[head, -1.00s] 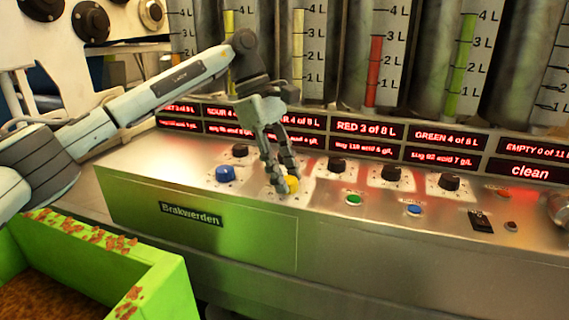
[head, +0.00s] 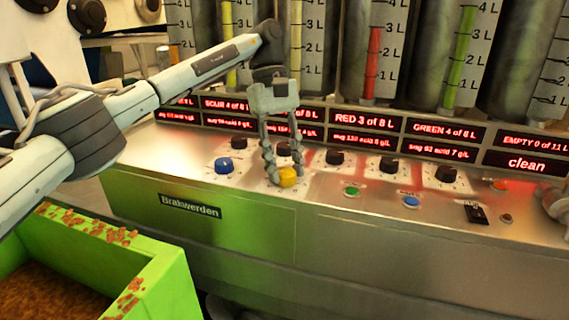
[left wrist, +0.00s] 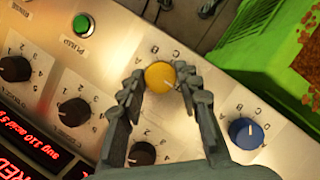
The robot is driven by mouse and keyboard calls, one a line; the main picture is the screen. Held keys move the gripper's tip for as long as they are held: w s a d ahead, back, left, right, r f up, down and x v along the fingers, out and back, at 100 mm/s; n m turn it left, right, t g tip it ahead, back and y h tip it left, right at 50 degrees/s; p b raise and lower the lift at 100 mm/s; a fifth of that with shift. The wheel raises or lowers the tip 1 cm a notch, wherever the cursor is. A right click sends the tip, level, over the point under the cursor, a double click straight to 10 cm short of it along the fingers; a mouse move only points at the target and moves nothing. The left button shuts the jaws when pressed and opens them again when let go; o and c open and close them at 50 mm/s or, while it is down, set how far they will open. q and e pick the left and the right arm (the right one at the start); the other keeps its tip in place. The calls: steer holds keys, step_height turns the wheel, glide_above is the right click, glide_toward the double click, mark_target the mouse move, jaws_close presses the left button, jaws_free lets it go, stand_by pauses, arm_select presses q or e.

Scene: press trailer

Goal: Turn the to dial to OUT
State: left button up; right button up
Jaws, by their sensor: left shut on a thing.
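A yellow dial (head: 288,176) sits on the sloping steel panel (head: 370,240). My left gripper (head: 279,178) reaches down to it and is shut on it. In the left wrist view, the fingers (left wrist: 158,92) lie on both sides of the yellow dial (left wrist: 160,76), with letters such as A, B and C printed around it. A blue dial (head: 224,165), also lettered, is to its left; it also shows in the left wrist view (left wrist: 246,133). I cannot read which dial is named "to". My right gripper is not in view.
Black dials (head: 334,157) stand in a row behind. A green button (head: 351,190) and a blue button (head: 411,202) are to the right. A green crate (head: 165,280) stands at the front left. Tall gauged tanks (head: 425,60) rise behind red displays.

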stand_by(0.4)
arm_select(q)
steer(key=o, duration=1.2)
steer(key=shift+c, duration=0.2)
steer(key=shift+r, duration=0.1)
steer(key=v, duration=0.7)
steer(key=shift+r, duration=0.15)
